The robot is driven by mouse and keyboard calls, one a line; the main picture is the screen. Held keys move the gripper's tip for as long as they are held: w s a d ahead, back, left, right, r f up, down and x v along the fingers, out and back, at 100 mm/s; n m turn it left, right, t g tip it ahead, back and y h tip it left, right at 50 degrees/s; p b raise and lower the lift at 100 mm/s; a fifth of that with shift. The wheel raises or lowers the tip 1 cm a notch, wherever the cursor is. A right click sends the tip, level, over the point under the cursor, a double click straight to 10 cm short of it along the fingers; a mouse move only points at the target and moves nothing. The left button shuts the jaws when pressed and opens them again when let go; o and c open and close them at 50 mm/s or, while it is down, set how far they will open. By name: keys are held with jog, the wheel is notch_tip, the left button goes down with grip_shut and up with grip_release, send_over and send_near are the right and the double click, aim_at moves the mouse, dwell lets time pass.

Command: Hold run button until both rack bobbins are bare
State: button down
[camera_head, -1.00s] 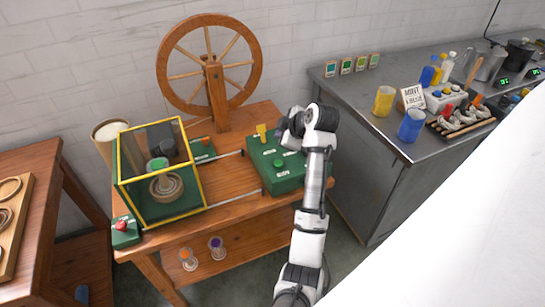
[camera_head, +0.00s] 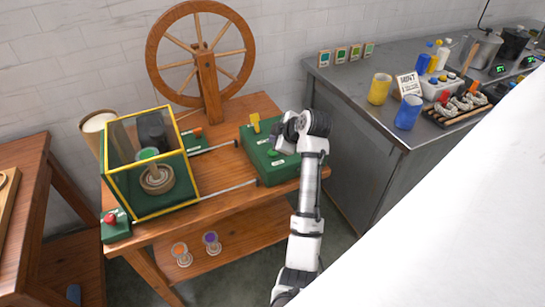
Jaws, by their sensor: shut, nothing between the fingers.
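A green control box (camera_head: 271,172) with a yellow lever (camera_head: 254,122) on its back left stands on the right of the wooden table. A small green button (camera_head: 272,152) shows on its top. My gripper (camera_head: 276,143) is shut and empty, low over the box by this button; whether it touches the button I cannot tell. Two bobbins stand on the lower shelf, one with an orange top (camera_head: 181,254) and one with a purple top (camera_head: 211,243). How much wool they carry is too small to tell.
A red button on a green block (camera_head: 115,226) sits at the table's front left corner. A spinning wheel (camera_head: 160,75) stands behind. Thin rods run between case and box. A grey counter (camera_head: 385,140) at right bears a yellow cup (camera_head: 379,89) and a blue cup (camera_head: 408,112).

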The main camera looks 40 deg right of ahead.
aim_at(275, 154)
jog(key=shift+f+b, duration=0.45)
jog(key=shift+f, duration=0.75)
dwell(1.1)
jog(key=shift+f, duration=0.4)
